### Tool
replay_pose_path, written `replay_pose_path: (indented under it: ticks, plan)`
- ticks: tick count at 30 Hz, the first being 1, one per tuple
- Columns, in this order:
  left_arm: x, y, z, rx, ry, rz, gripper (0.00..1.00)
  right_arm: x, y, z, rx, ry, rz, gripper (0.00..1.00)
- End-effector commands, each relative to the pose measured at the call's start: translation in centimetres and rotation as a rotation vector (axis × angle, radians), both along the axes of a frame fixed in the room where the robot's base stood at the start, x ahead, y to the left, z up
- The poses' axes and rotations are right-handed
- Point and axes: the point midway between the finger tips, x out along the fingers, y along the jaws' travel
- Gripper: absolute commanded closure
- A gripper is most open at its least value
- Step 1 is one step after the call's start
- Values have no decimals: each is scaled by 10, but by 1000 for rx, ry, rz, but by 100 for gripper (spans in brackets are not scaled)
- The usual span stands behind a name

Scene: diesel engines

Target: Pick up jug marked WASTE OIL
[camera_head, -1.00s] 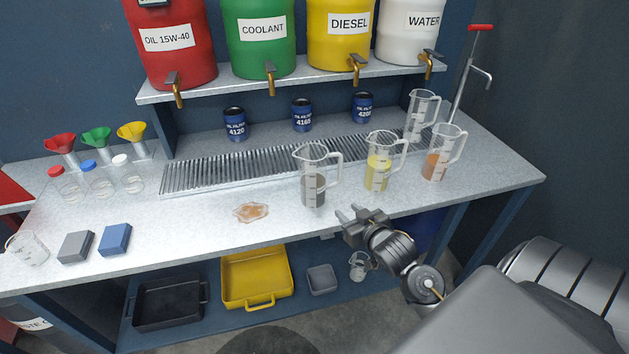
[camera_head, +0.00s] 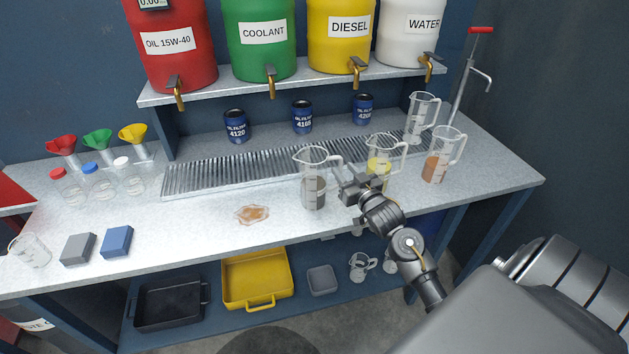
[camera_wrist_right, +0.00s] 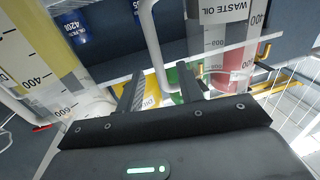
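The jug marked WASTE OIL (camera_head: 313,192) is a clear measuring jug with dark grey contents, upright on the bench front. Its label shows upside down on the jug in the right wrist view (camera_wrist_right: 226,45). Its handle (camera_wrist_right: 150,48) passes between the two fingers of my right gripper (camera_wrist_right: 160,80), which are apart. In the head view my right gripper (camera_head: 343,181) is at the jug's right side, by the handle. I cannot tell whether a finger touches the handle. My left gripper is not in view.
A jug with yellow liquid (camera_head: 378,168) stands close behind my right gripper. A jug with orange-brown liquid (camera_head: 436,168) and an empty-looking jug (camera_head: 418,128) stand further right. A brown spill (camera_head: 252,214) lies left of the jug. A metal grate (camera_head: 235,168) runs behind.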

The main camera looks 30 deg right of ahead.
Motion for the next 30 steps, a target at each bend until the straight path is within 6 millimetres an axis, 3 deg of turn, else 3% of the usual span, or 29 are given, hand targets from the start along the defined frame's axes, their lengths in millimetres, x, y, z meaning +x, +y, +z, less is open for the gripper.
replay_pose_path:
  ticks: [5,15,23,30]
  plan:
    - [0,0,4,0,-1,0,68,6,-1,0,1,1,0,63]
    - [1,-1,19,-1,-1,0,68,49,-7,-6,0,1,0,63]
    - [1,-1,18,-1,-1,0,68,51,-8,-8,-1,1,0,63]
    - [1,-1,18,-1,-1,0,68,51,-8,-7,-1,1,0,92]
